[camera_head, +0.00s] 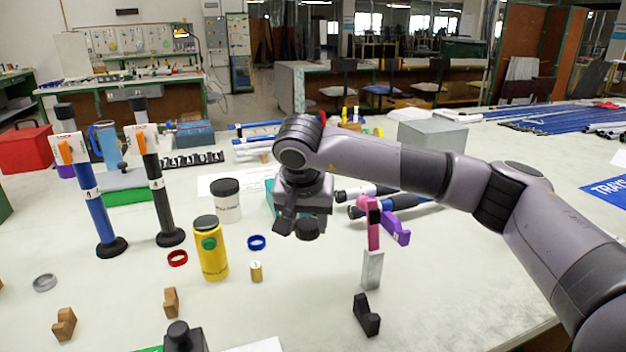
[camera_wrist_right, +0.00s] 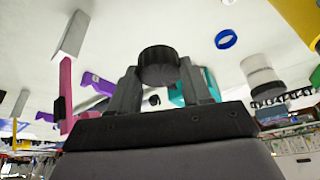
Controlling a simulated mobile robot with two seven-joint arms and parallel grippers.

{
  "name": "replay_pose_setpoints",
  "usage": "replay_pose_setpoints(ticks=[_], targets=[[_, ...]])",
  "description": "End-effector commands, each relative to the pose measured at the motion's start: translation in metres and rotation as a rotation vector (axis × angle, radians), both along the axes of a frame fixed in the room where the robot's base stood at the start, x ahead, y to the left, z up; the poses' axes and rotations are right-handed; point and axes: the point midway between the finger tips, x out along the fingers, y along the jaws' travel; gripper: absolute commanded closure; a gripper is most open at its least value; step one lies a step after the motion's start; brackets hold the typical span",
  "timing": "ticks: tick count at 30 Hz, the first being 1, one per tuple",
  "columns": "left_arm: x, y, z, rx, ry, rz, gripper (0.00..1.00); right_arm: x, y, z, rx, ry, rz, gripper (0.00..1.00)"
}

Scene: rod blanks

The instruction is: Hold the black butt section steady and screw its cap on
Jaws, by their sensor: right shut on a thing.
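My right gripper (camera_head: 303,226) is above the middle of the table, shut on a round black cap (camera_head: 307,230). In the right wrist view the cap (camera_wrist_right: 158,65) sits between the two fingertips (camera_wrist_right: 160,82), clear of the table. The black butt section (camera_head: 161,200) appears to be the dark rod standing upright at the left, with a round black foot and a white tag with an orange piece near its top. It is well to the left of the gripper, apart from the cap. A similar blue rod (camera_head: 92,200) stands beside it. My left gripper is not in view.
A yellow canister (camera_head: 211,250), a white jar with a black lid (camera_head: 227,201), a brass cylinder (camera_head: 256,272) and a blue ring (camera_head: 257,242) stand between rod and gripper. A pink piece (camera_head: 374,225) on a grey block is right of the gripper. The front middle is fairly clear.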

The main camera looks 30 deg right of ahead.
Motion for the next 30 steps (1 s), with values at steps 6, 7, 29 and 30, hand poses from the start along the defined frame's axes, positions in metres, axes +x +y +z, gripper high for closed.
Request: replay_pose_setpoints(ticks=[6, 7, 29, 30], targets=[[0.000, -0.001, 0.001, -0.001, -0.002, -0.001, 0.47, -0.049, 0.042, -0.053, 0.003, 0.004, 0.360, 0.80], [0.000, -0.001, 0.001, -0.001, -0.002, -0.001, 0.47, -0.057, 0.047, -0.058, 0.003, 0.004, 0.402, 0.80], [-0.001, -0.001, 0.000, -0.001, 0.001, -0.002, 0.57, -0.110, 0.083, -0.085, 0.001, -0.002, 0.688, 0.80], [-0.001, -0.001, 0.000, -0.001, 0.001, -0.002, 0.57, -0.110, 0.083, -0.084, 0.000, -0.002, 0.687, 0.80]])
